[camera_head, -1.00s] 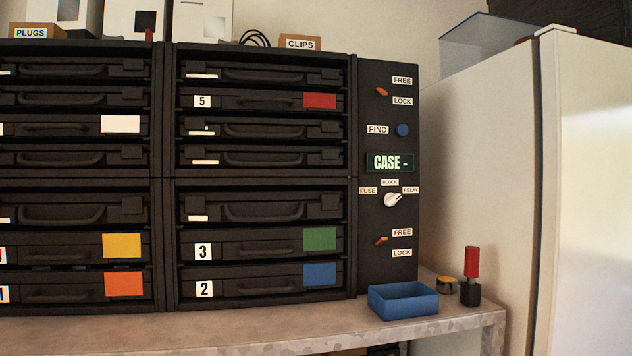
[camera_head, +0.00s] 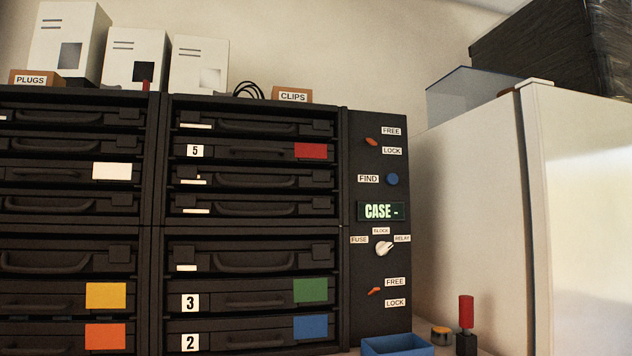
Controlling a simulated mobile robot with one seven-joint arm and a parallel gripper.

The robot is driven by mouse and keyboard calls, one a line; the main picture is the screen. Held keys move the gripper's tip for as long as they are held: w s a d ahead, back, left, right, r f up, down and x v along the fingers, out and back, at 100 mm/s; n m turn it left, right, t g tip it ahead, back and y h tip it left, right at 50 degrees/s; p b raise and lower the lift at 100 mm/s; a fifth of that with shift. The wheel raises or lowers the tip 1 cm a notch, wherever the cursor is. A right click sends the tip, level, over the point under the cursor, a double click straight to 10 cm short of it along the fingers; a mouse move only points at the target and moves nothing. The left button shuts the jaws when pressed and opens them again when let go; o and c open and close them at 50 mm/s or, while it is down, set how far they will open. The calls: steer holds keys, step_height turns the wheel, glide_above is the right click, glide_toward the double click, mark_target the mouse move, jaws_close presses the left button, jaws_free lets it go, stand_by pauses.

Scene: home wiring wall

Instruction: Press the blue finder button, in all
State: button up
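The blue finder button (camera_head: 392,179) is a round knob on the black control panel (camera_head: 372,328), just right of the FIND label (camera_head: 368,179). Below it a small display (camera_head: 381,211) reads "CASE -" in pale green letters. My gripper is not in the picture, so its place relative to the button is not shown. Nothing covers the button.
An orange lever (camera_head: 371,142) sits above the button. A white selector knob (camera_head: 384,248) and a lower orange lever (camera_head: 374,291) sit below. Racks of black cases fill the left. A blue bin (camera_head: 398,346) and a red-topped post (camera_head: 466,312) stand on the bench.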

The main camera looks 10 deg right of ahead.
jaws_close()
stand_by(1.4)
